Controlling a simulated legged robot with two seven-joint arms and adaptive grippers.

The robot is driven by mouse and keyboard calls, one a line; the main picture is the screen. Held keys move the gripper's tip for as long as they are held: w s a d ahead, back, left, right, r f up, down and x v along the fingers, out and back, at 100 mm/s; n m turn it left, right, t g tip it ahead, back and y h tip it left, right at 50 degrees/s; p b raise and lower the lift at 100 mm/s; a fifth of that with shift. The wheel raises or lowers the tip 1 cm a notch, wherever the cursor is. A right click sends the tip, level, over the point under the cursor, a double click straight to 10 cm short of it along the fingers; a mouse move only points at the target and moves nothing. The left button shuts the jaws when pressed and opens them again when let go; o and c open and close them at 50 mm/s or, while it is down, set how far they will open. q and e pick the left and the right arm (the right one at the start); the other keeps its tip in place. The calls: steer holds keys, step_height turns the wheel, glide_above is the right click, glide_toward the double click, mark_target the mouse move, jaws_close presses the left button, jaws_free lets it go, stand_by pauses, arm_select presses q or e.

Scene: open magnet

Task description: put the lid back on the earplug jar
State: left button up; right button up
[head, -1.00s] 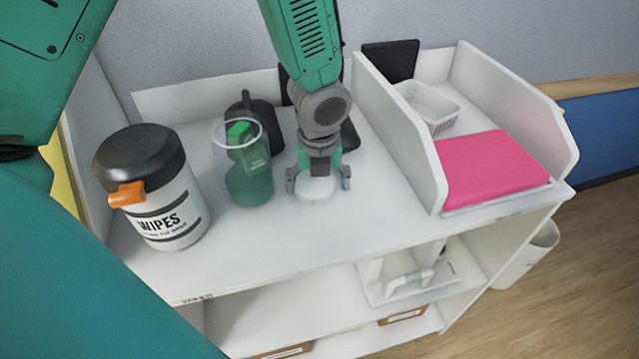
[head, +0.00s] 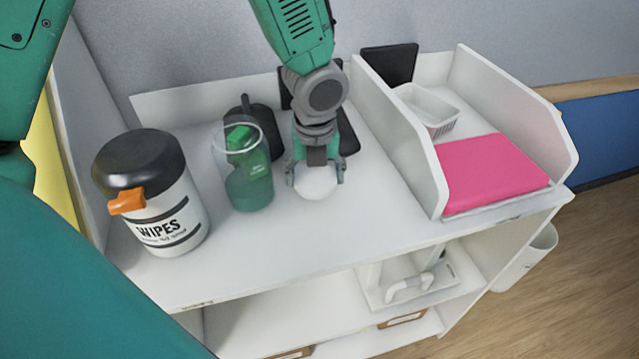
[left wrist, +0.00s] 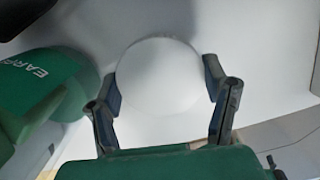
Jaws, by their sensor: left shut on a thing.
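The earplug jar (head: 249,184) is a clear open cup with green contents, upright on the white top left of my gripper. Its green label with the letters "EARP" shows at the left of the left wrist view (left wrist: 42,82). The round white lid (head: 316,183) is held between the fingers of my left gripper (head: 316,178), to the right of the jar and apart from it. In the left wrist view the lid (left wrist: 158,78) sits between both fingertips (left wrist: 163,85). Any gap below the lid is hard to judge. My right gripper is out of view.
A wipes tub (head: 155,192) with a black lid stands left of the jar. A dark container (head: 262,125) is close behind the jar. A divider (head: 405,135) stands to the right, with a pink pad (head: 490,172) and white basket (head: 428,108) beyond. The front surface is clear.

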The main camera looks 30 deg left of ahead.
mark_target(309, 173)
arm_select(q)
steer(key=r, duration=0.2)
steer(key=a+r, duration=0.1)
steer(key=r, duration=0.4)
steer(key=shift+a, duration=0.25)
step_height(309, 173, up, 8)
steer(key=shift+d+p, duration=0.15)
steer(key=shift+p, duration=0.15)
